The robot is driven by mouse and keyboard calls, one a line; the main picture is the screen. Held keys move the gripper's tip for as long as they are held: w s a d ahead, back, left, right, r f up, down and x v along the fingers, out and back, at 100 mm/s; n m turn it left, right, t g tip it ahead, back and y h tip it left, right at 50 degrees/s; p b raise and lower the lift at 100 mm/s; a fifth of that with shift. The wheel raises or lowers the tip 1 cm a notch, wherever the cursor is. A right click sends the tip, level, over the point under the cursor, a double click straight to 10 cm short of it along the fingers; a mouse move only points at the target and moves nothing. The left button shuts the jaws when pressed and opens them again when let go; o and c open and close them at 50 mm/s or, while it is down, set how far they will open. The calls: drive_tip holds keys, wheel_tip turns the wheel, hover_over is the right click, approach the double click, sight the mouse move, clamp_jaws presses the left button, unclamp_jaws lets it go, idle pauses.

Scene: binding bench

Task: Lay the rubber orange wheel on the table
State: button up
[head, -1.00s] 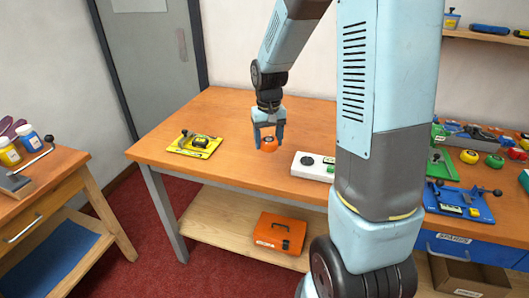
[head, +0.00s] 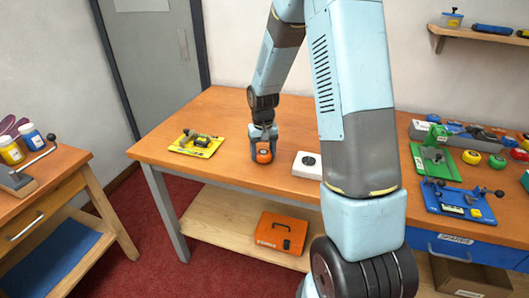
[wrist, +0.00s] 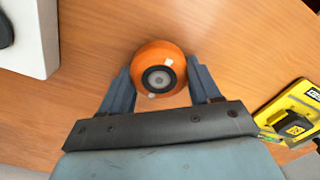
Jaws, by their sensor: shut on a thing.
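The orange wheel (head: 263,155) is between the fingers of my gripper (head: 262,146), low over the wooden table (head: 222,118). In the wrist view the wheel (wrist: 159,76) shows its dark hub with a grey centre, and the two blue-grey fingers of my gripper (wrist: 163,88) close on its sides. I cannot tell for certain whether the wheel touches the tabletop.
A yellow tray (head: 196,145) with a yellow-black object lies left of my gripper. A white box with a black disc (head: 307,164) lies to the right. Green (head: 434,161) and blue (head: 457,199) fixtures are farther right. Bare wood surrounds the wheel.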

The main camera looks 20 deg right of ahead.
sight(263, 151)
drive_tip(key=shift+f, duration=0.2)
drive_tip(key=o, duration=1.1)
wheel_tip(263, 151, up, 12)
drive_tip(key=s+r+t, duration=0.3)
drive_tip(key=s+r, duration=1)
drive_tip(key=r, duration=0.1)
drive_tip(key=s+r+t, duration=0.1)
drive_tip(key=s, duration=0.4)
drive_tip(key=s+r, duration=0.1)
drive_tip(key=s, duration=0.4)
drive_tip(key=s+r+t, duration=0.1)
drive_tip(key=s+r, duration=0.1)
drive_tip(key=s, duration=0.3)
drive_tip(key=shift+s+d+t, duration=0.25)
drive_tip(key=shift+s+t, duration=0.05)
drive_tip(key=shift+s, duration=0.05)
